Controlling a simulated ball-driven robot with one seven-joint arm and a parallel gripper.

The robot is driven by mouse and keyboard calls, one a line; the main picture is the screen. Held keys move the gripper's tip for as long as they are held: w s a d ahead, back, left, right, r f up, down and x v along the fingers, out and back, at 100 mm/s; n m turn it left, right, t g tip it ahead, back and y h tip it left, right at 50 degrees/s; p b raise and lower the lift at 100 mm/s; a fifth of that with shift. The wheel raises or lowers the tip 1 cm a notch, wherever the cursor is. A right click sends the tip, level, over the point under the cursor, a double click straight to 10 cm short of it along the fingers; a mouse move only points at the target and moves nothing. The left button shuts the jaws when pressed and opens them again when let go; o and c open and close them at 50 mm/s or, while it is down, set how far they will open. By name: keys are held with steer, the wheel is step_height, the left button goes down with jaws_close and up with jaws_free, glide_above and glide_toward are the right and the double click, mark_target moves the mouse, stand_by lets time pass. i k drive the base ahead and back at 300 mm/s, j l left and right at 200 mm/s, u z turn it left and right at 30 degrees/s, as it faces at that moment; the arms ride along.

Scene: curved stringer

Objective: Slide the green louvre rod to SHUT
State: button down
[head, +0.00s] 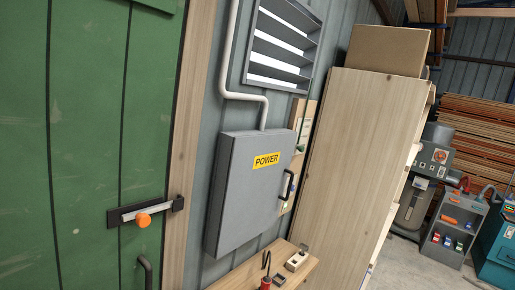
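A louvre vent (280,46) with slanted grey slats is set high in the grey wall, and light shows between the slats. Below it to the right, a narrow wooden board (297,113) with pale labels is fixed to the wall, partly hidden by the grey POWER box. A small green piece (301,148) shows on this board just right of the box; it looks like the green rod's handle. The labels are too small to read, so I cannot tell the rod's position. My gripper is not in view.
The grey POWER box (245,195) with a black handle juts from the wall. A green door (85,130) with an orange-knobbed bolt (143,220) is at left. A tall wooden cabinet (345,165) stands close right of the board. A shelf (270,272) with small items lies below.

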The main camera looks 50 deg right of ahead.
mark_target(300, 148)
steer(key=z, duration=1.7)
